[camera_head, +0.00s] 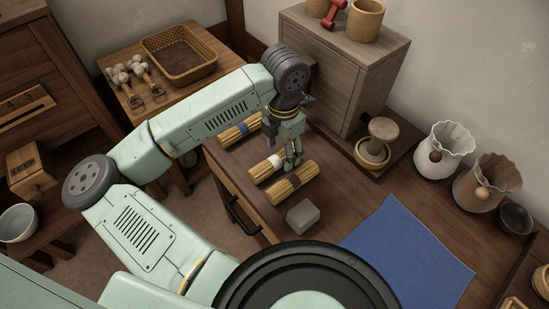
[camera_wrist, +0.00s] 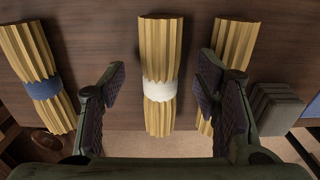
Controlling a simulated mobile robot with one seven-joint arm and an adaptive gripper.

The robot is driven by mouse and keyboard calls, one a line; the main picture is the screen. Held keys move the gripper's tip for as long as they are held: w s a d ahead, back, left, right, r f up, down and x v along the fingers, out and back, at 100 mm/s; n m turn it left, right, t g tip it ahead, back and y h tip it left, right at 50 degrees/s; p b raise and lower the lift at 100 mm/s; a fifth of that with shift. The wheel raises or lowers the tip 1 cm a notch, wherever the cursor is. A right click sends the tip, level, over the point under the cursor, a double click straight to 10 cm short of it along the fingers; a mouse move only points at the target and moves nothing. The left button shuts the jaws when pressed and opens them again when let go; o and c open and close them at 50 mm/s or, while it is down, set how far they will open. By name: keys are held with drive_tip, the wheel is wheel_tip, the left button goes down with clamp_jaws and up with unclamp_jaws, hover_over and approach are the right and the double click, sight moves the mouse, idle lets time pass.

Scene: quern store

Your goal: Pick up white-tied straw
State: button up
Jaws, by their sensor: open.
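The white-tied straw (camera_head: 264,170) is a yellow bundle with a white band, lying on the wooden table among other bundles. In the wrist view the white-tied straw (camera_wrist: 158,45) is centred between my fingers and runs up the picture. My gripper (camera_head: 293,162) is open above the bundles; in the wrist view its two dark pads (camera_wrist: 161,84) stand apart on either side of the straw, with visible gaps. Nothing is held. The height gap to the straw is hard to judge.
A blue-tied bundle (camera_wrist: 42,88) lies to the left and another bundle (camera_wrist: 236,42) to the right, its tie hidden by my finger. A grey block (camera_head: 303,216) lies near that bundle. A blue cloth (camera_head: 408,255) and a wooden cabinet (camera_head: 330,75) flank the area.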

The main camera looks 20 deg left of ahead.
drive_tip(key=shift+f, duration=0.9)
drive_tip(key=shift+c, duration=0.2)
drive_tip(key=c, duration=1.2)
